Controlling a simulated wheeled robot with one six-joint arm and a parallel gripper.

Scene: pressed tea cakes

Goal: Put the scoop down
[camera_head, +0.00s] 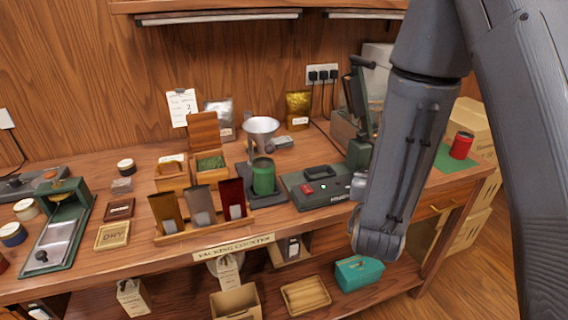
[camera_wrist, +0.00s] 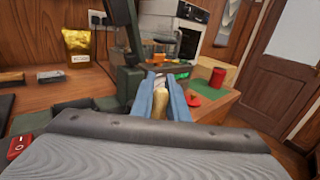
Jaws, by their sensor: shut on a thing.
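In the wrist view, my gripper (camera_wrist: 161,92) is shut on the scoop (camera_wrist: 160,105). Its tan handle lies between the two blue-grey fingers, and a pale metal part shows just beyond them. The scoop is held in front of the dark green machine, at the counter's right part. Whether it touches anything is not clear. In the head view my arm hides the gripper and most or all of the scoop.
The sealing machine (camera_head: 318,186), green tin (camera_head: 263,177), funnel (camera_head: 262,125) and pouch rack (camera_head: 240,222) crowd the counter's middle.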

